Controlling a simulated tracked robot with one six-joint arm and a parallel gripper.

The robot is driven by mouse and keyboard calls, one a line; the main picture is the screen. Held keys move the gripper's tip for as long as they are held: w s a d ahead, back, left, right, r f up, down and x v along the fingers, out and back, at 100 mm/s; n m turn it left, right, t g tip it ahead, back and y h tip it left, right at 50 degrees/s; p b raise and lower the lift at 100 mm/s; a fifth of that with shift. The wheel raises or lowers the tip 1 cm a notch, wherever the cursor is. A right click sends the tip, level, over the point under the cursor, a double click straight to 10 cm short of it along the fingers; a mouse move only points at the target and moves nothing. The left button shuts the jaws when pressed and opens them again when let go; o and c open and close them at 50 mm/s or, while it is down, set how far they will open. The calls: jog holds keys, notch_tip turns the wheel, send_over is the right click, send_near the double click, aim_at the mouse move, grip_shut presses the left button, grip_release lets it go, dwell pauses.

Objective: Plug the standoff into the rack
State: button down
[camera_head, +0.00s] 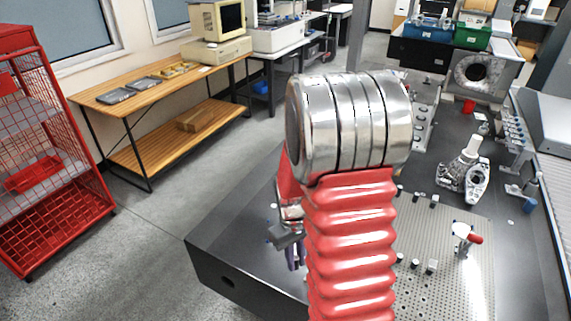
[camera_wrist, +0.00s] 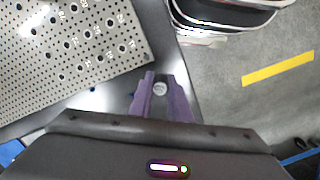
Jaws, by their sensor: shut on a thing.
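My gripper (camera_wrist: 161,84) shows in the wrist view with two purple fingers shut on the standoff (camera_wrist: 160,88), a small round grey piece seen end-on between the tips. In the head view my gripper (camera_head: 296,256) is mostly hidden behind my own red-sleeved arm, low over the dark table's left part; the standoff cannot be made out there. I cannot tell for sure which fixture is the rack. A perforated plate (camera_head: 455,275) with small dark posts lies right of my arm in the head view; it also shows at upper left in the wrist view (camera_wrist: 90,68).
The dark table (camera_head: 235,255) ends in a corner left of my gripper. A grey metal casting (camera_head: 463,175) and a red-tipped clamp (camera_head: 467,234) stand to the right. A wooden bench (camera_head: 150,90) and a red wire cage (camera_head: 45,150) stand on the floor at left.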

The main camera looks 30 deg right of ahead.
jog(key=w+a+f, duration=0.2)
jog(key=w+a, duration=0.5)
jog(key=a, duration=0.2)
jog(key=w+a+f, duration=0.2)
jog(key=w+a, duration=0.6)
jog(key=shift+a+f+n, duration=0.3)
jog(key=shift+a+f, duration=0.1)
